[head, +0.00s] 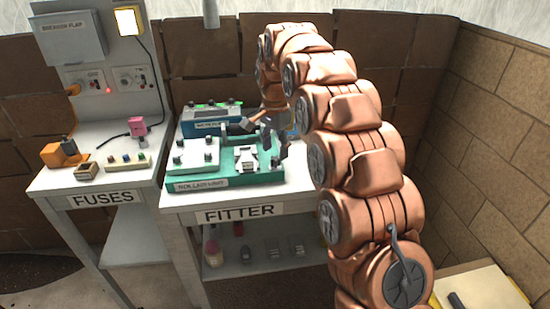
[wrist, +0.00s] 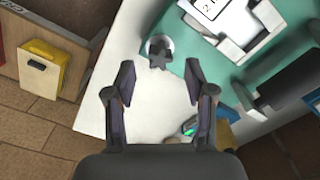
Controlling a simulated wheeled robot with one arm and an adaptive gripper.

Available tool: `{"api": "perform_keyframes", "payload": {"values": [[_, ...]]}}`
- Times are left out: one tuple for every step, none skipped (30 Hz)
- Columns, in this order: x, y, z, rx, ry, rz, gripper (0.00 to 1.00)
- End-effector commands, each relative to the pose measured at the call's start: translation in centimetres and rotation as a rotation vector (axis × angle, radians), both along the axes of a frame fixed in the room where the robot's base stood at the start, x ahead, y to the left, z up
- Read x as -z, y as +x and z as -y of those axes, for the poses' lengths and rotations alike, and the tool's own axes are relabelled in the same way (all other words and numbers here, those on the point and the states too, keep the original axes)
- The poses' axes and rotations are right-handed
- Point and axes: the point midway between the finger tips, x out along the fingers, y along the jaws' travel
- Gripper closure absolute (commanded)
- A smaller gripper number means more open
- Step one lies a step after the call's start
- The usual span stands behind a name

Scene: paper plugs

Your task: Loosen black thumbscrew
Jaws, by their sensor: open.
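In the wrist view, a dark star-shaped thumbscrew (wrist: 160,52) sits in a pale round seat at the edge of a teal unit (wrist: 187,54). My gripper (wrist: 160,76) is open and empty. In the picture its two dark fingers stand apart, with the thumbscrew just past their tips and roughly centred between them. Neither finger appears to touch it. In the head view, the teal unit (head: 265,178) lies on the bench marked FITTER, with my arm reaching over its right side. I cannot make out the thumbscrew clearly there.
A blue unit (head: 200,127) stands behind the teal one. The FUSES bench (head: 60,182) at left holds an orange block (head: 60,155), a pink piece (head: 137,125) and a small tray. In the wrist view, a dark block (wrist: 285,85) rises right of the fingers, and a small green-lit item (wrist: 189,128) lies near the right finger.

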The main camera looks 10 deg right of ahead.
Motion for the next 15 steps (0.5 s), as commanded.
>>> {"api": "perform_keyframes", "payload": {"values": [[0.3,0.0,0.0,0.0,0.0,0.0,0.46],[0.4,0.0,0.0,0.0,0.0,0.0,0.46],[0.6,0.0,0.0,0.0,0.001,0.001,0.46],[0.7,0.0,0.0,0.0,0.001,0.001,0.46],[0.8,0.0,0.0,0.0,0.0,0.001,0.46],[1.0,0.0,0.0,0.0,0.001,0.001,0.46],[1.1,0.0,0.0,0.0,0.001,0.001,0.46],[1.2,0.0,0.0,0.0,0.001,0.001,0.46],[1.4,0.0,0.0,0.0,0.001,0.001,0.46],[1.5,0.0,0.0,0.0,0.0,0.0,0.46],[1.6,0.0,0.0,0.0,0.0,0.0,0.46],[1.8,0.0,0.0,0.0,0.0,0.0,0.46],[1.9,0.0,0.0,0.0,-0.001,-0.001,0.46],[2.0,0.0,0.0,0.0,-0.001,-0.001,0.46],[2.2,0.0,0.0,0.0,0.0,-0.001,0.46]]}}
